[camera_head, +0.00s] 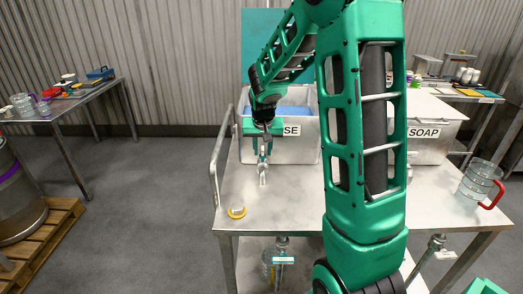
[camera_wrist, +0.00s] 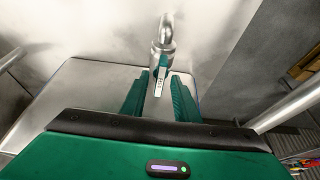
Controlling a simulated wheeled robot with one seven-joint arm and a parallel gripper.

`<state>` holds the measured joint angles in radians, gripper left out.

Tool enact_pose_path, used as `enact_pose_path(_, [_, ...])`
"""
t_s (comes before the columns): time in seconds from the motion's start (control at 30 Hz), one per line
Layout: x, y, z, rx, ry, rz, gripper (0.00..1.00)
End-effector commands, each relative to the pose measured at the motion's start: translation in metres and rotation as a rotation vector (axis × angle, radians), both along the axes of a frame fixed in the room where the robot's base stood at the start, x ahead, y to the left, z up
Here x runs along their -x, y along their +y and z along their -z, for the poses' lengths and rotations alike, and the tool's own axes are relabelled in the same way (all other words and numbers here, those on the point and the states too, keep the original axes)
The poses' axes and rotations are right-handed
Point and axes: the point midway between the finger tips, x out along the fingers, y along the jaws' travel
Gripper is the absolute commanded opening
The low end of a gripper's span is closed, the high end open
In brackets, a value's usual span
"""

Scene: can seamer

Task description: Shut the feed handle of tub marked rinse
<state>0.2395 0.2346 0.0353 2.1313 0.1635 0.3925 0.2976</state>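The steel tub with a partly covered label ending in "SE" (camera_head: 306,147) stands at the back of the table, left of my arm. My gripper (camera_head: 263,158) points down in front of it. In the wrist view my gripper (camera_wrist: 160,96) has its two green fingers apart. A metal tap (camera_wrist: 164,40) with a flat, light lever handle (camera_wrist: 161,78) lies just ahead, and the handle reaches toward the gap between the fingertips. I see no clear contact.
The SOAP tub (camera_head: 430,150) stands right of my arm. A clear jug with a red handle (camera_head: 482,184) is at the table's right edge. A rail (camera_head: 214,165) runs along the left edge. Pipes with valves (camera_head: 283,259) hang below.

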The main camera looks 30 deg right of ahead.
Motion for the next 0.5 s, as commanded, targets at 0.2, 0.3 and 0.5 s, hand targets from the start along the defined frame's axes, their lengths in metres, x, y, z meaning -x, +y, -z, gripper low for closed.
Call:
enact_pose_path(0.2, [0.0000,-0.0001,-0.0002,0.000,0.000,0.000,0.00])
enact_pose_path(0.3, [-0.0001,-0.0014,-0.0003,0.000,0.000,0.001,0.00])
enact_pose_path(0.5, [-0.0004,0.0001,-0.0003,0.002,0.000,0.038,0.00])
